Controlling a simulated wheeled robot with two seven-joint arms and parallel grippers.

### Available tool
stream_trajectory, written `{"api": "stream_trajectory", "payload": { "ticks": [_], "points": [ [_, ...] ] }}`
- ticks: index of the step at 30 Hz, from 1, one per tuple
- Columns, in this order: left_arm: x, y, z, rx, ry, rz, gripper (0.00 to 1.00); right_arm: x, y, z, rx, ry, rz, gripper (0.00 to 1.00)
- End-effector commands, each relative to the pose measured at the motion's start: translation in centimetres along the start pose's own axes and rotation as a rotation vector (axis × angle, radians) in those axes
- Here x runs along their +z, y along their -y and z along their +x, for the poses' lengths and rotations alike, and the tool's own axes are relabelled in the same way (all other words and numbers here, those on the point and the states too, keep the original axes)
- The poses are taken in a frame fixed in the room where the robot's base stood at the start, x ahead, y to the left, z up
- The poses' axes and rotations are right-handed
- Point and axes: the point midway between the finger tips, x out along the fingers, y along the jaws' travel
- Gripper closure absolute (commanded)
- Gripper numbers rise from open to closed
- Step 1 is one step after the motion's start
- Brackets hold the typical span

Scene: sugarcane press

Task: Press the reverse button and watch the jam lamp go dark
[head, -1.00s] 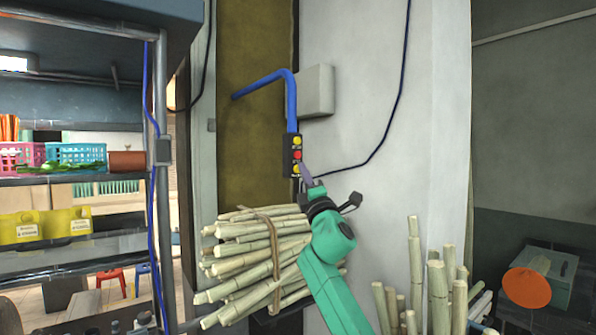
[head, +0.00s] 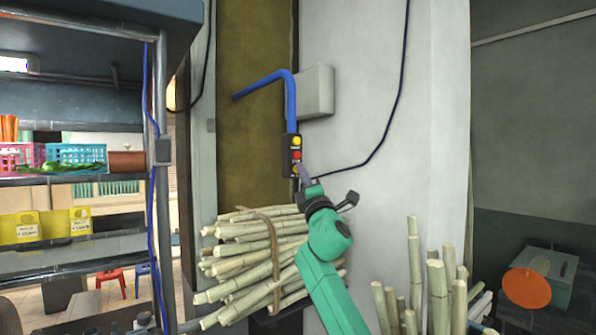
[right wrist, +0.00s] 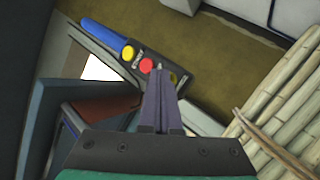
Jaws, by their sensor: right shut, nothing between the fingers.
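A dark control box (head: 288,158) hangs below a blue pipe. It bears a yellow round (head: 296,141) on top and a red round (head: 297,155) below it. In the right wrist view the yellow round (right wrist: 128,53) and red round (right wrist: 146,65) are bright, while a third, lowest round (right wrist: 173,78) is dull olive and partly behind my fingers. Labels are too small to read, so I cannot tell which is the reverse button or jam lamp. My right gripper (head: 302,168) is shut and empty, its tips at the box's lower part; contact is unclear. My left gripper is out of view.
A tied cane bundle (head: 240,262) lies just left of my right arm. Upright canes (head: 438,290) stand to its right. A grey box (head: 316,90) and a dark cable (head: 385,135) are on the pale wall. A shelf (head: 70,265) stands at left.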

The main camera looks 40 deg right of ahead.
Motion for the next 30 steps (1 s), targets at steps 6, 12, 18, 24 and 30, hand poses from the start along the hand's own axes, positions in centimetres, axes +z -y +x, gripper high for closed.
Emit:
{"api": "stream_trajectory", "payload": {
  "ticks": [6, 12, 18, 24, 30],
  "points": [
    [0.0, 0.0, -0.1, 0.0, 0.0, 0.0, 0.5, 0.1, -0.1, -0.2, 0.0, -0.001, -0.002, 1.0],
    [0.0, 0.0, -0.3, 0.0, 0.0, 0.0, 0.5, 0.6, -0.5, -1.2, 0.0, -0.001, -0.002, 1.0],
    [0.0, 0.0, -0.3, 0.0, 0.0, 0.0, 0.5, 0.6, -0.6, -1.4, 0.0, -0.001, 0.0, 1.0],
    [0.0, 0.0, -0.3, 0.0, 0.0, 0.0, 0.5, 0.8, -0.7, -1.6, -0.001, 0.0, -0.001, 1.0],
    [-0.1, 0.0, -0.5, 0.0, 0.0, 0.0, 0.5, 1.6, -1.5, -3.0, 0.0, 0.0, -0.003, 1.0]
  ]
}}
